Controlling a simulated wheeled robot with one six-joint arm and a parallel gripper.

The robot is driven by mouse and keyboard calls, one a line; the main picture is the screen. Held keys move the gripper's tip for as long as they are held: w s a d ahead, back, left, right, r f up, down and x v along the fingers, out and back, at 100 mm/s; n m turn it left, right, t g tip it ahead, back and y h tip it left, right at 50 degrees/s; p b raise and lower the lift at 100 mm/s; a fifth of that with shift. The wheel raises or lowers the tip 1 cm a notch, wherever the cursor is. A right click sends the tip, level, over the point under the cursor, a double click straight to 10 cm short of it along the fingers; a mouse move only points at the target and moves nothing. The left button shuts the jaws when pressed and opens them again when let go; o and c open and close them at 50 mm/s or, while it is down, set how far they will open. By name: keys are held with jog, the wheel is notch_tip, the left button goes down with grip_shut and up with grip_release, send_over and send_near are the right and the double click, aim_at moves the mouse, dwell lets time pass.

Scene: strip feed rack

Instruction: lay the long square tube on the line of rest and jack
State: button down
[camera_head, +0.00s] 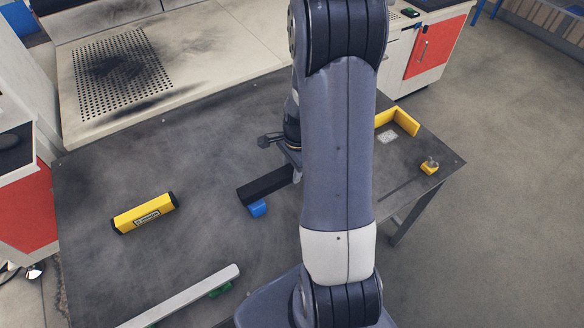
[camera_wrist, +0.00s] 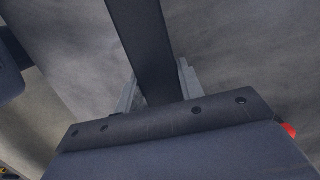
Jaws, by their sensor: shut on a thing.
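A dark square tube (camera_head: 265,185) shows in the head view, its left end free and its right end hidden behind my arm. In the wrist view the dark tube (camera_wrist: 138,30) runs up out of the picture from between the two grey fingers. My gripper (camera_wrist: 157,84) is shut on it. A blue block (camera_head: 257,208) is just below the tube in the head view; I cannot tell whether they touch. A long pale bar (camera_head: 185,297) lies at the front of the table, with a green piece (camera_head: 221,290) beside its right end. Which pieces are the rest and the jack is unclear.
A yellow block with black ends (camera_head: 145,213) lies at the table's left. A yellow angled fence (camera_head: 404,121) and a small yellow piece (camera_head: 430,167) are at the right. My arm covers the table's middle right. The dark tabletop (camera_head: 205,175) is clear at centre left.

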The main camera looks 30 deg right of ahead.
jog(key=shift+f, duration=0.1)
jog(key=c, duration=0.8)
grip_release()
jog(key=shift+c, duration=0.2)
jog(key=r, duration=0.3)
jog(key=d+r, duration=0.1)
jog(key=r, duration=0.6)
jog(key=shift+d+r, duration=0.15)
jog(key=shift+r, duration=0.2)
jog(key=f, duration=0.3)
jog(key=a+f, duration=0.1)
jog(key=f, duration=0.6)
jog(key=shift+a+f, duration=0.15)
jog(key=shift+f, duration=0.25)
jog(key=shift+r, duration=0.4)
jog(key=shift+f, duration=0.1)
